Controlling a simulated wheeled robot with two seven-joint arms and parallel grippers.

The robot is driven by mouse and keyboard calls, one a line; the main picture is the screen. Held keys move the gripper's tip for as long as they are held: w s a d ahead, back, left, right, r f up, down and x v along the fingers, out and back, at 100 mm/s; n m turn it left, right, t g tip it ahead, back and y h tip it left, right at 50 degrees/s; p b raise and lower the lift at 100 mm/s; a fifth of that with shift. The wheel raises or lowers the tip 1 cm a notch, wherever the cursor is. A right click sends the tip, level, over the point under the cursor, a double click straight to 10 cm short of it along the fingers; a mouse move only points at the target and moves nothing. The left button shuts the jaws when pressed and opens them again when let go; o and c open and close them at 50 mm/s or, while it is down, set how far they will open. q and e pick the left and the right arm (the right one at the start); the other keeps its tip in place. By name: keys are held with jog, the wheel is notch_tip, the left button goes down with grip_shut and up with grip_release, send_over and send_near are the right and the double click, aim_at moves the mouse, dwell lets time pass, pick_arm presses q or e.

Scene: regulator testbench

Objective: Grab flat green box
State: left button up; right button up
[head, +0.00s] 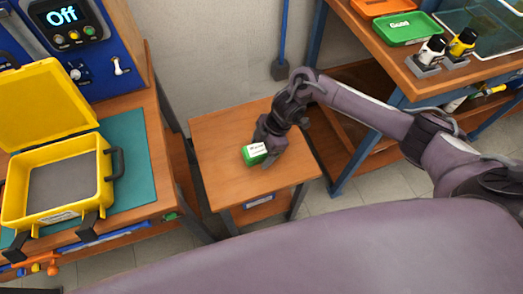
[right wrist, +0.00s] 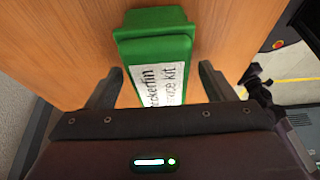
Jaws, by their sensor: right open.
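A small green box (head: 253,158) with a white label lies on the small wooden table. In the right wrist view the green box (right wrist: 158,42) is seen close up, with its printed label partly cut off by my gripper body. My right gripper (head: 264,150) is open at the box. In the right wrist view its two fingers (right wrist: 157,82) stand on either side of the box's near part, with visible gaps on both sides. My left gripper is not in view.
The small wooden table (head: 220,130) is otherwise clear. An open yellow case (head: 62,207) stands on a teal mat on the left bench. On the right bench are a green tray (head: 410,30), an orange tray (head: 385,6) and two small bottles (head: 432,50).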

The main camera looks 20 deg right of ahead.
jog(key=shift+f, duration=0.15)
jog(key=shift+c, duration=0.2)
jog(key=c, duration=1.2)
